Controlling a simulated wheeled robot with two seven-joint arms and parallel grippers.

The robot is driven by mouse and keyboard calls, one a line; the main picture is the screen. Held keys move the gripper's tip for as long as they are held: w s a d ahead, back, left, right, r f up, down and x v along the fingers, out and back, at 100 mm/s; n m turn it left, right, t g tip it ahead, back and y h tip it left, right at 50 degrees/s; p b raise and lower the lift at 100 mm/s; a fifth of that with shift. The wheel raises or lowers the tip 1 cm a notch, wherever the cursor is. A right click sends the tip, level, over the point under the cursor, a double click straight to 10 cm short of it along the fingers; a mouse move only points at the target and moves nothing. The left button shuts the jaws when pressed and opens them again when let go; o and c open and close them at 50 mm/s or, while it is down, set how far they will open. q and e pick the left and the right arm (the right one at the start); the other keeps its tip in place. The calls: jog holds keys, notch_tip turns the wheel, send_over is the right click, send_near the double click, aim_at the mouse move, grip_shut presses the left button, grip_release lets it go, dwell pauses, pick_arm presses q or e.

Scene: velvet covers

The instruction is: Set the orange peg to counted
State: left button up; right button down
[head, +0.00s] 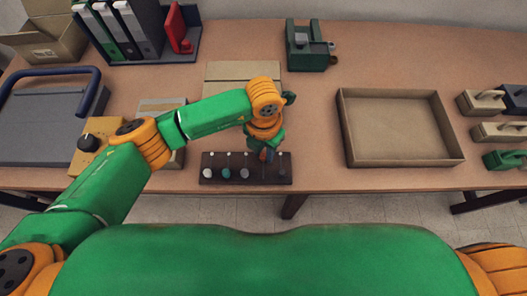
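A dark peg board (246,181) lies at the table's front edge in the head view. Along its front are a white peg (208,173), a teal peg (226,173) and a grey peg (244,174). Small pale marks run along its back edge. My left gripper (266,154) points down over the right part of the board. A small orange-brown bit shows at its fingertips; I cannot tell whether this is the orange peg. The gripper and wrist hide this part, and the finger gap is too small to judge. My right gripper is out of view.
A shallow cardboard tray (400,157) stands right of the board, empty. A yellow box with a black knob (92,143) is at left. Stamp-like blocks (498,132) line the right edge. A green device (306,50) and binders (120,30) stand behind.

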aim_at(263, 156)
pick_arm(q)
jog(key=shift+o, duration=1.2)
notch_tip(263, 156, up, 7)
jog(key=shift+s+r+b, duration=0.1)
jog(key=shift+b, duration=0.65)
